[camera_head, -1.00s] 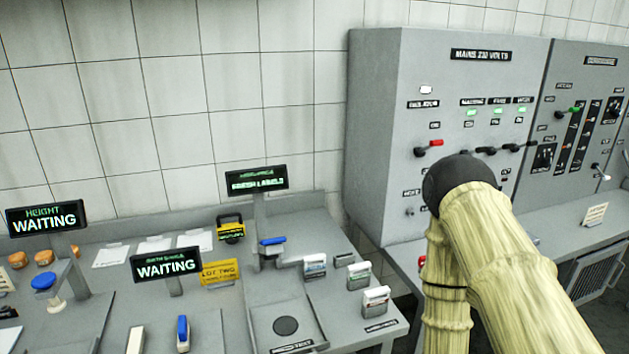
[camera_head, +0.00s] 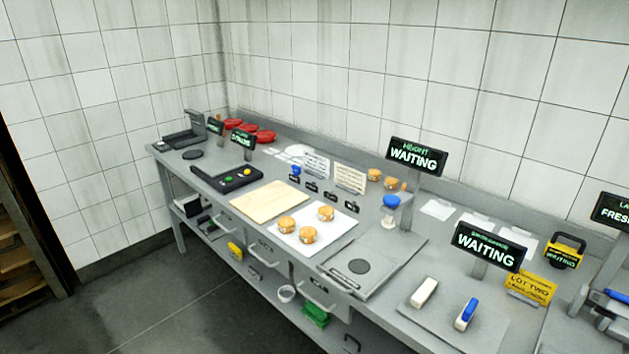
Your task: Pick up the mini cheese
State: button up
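Three small orange cheese wheels with pale labels sit together on a white board (camera_head: 338,229) on the grey workbench. They are a left one (camera_head: 286,224), a right rear one (camera_head: 325,213) and a front one (camera_head: 308,235). More orange cheeses (camera_head: 374,175) stand at the back of the bench, left of the HEIGHT WAITING sign. I cannot tell which one is the mini cheese. My gripper and arm are not in view.
A bare wooden board (camera_head: 268,201) lies left of the white board. A blue-topped device (camera_head: 390,208) and WAITING signs (camera_head: 414,155) stand to the right. Red round items (camera_head: 265,136) are at the far left. Open floor (camera_head: 190,310) lies before the bench.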

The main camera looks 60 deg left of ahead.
aim_at(286, 224)
jog(key=k, duration=0.15)
jog(key=u, duration=4.55)
jog(key=k, duration=1)
jog(key=z, duration=1.65)
jog(key=i, duration=0.2)
jog(key=u, duration=0.1)
